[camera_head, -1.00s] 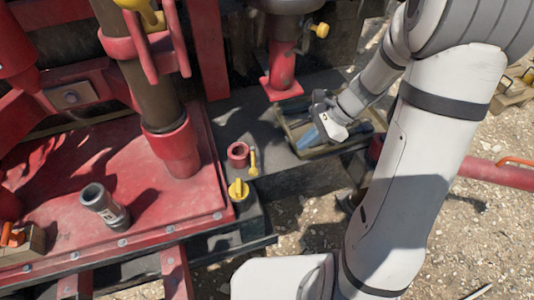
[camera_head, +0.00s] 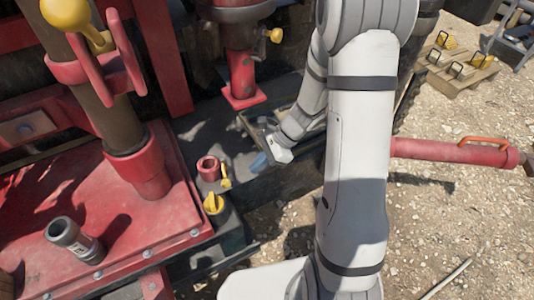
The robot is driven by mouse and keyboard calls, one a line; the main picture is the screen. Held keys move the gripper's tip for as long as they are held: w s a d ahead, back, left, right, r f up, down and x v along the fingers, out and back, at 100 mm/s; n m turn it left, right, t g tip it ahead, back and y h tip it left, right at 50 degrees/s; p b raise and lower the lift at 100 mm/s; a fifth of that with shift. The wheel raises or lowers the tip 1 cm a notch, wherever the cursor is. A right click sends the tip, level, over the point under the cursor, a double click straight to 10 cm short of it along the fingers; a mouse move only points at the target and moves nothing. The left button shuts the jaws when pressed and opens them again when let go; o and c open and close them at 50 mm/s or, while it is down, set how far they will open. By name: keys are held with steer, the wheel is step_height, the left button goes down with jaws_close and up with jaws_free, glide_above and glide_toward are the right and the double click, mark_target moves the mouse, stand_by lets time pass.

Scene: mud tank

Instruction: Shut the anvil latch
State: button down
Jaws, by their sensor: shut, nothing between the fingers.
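No part stands out clearly as the anvil latch, so I cannot tell which it is or whether it is open. My gripper (camera_head: 274,152) is at the end of my white arm, over a shallow tray (camera_head: 246,122) on the dark deck. Its fingers are small and partly hidden; it looks shut and empty. A blue item (camera_head: 260,163) shows in the tray just left of it. A red ring-shaped cup (camera_head: 208,168) with a yellow lever (camera_head: 226,178) stands on the deck further left. A yellow knob (camera_head: 213,203) is just below the cup.
A red plate (camera_head: 110,215) carries a red-based post (camera_head: 140,170) and a grey pipe piece (camera_head: 75,240). A red pedestal (camera_head: 242,80) stands behind the tray. A red bar (camera_head: 450,151) with an orange handle and a pallet (camera_head: 455,75) are right. Gravel is open there.

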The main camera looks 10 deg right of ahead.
mark_target(224, 173)
steer(key=a+f, duration=0.2)
steer(key=a, duration=0.3)
steer(key=shift+s+a+f, duration=0.35)
steer(key=shift+w, duration=0.1)
steer(key=shift+f+m, duration=0.1)
steer(key=shift+m, duration=0.2)
